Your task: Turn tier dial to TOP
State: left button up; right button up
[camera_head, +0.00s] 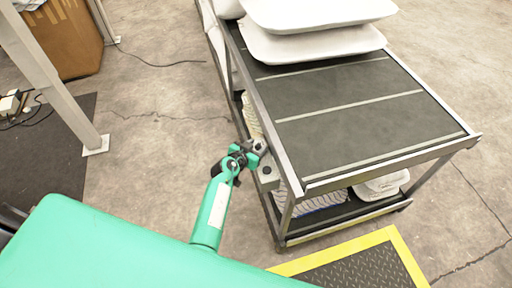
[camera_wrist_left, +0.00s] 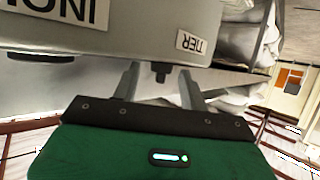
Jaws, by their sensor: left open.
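The tier dial (camera_wrist_left: 161,72) is a small dark knob under a grey control box, beside an upside-down TIER label (camera_wrist_left: 192,43) in the left wrist view. My left gripper (camera_wrist_left: 159,84) is open, with one finger on each side of the dial. I cannot tell whether the fingers touch it. In the head view my left gripper (camera_head: 258,152) is at the cart's left side, by the small grey box (camera_head: 268,176). The dial cannot be made out there, and its setting is not readable. My right gripper is not in view.
The cart (camera_head: 340,118) has a dark slatted top with white pillows (camera_head: 315,40) at its far end. More pillows (camera_head: 381,185) lie on the lower shelf. A yellow-edged mat (camera_head: 365,265) lies in front; floor left is mostly clear.

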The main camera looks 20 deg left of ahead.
pick_arm(q)
jog(key=c, duration=0.9)
grip_shut()
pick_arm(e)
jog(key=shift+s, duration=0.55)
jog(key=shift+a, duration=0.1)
